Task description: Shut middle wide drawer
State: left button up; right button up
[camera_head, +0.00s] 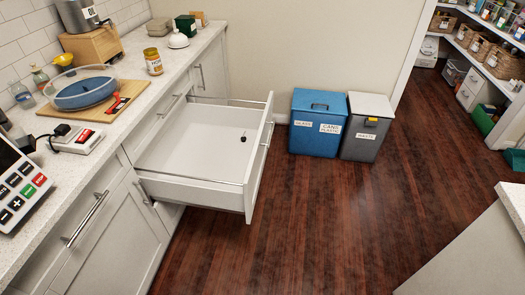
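The wide white drawer (205,150) is pulled far out from the cabinet under the counter, left of the middle of the view. Its front panel (261,160) faces right over the floor, with a bar handle (268,134) on its outer side. The drawer is almost empty. One small dark object (243,138) lies inside near the front panel. Neither of my grippers is in view, and nothing is seen touching the drawer.
Blue (316,125) and grey (366,130) bins stand by the wall beyond the drawer. A pale counter (480,262) edges the lower right. Dark wooden floor (330,215) between is clear. The left countertop (135,75) holds a glass-lidded pan, jars and a card terminal.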

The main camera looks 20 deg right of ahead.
aim_at(199, 158)
jog(key=z, duration=0.85)
jog(key=i, duration=1.45)
jog(key=u, duration=0.45)
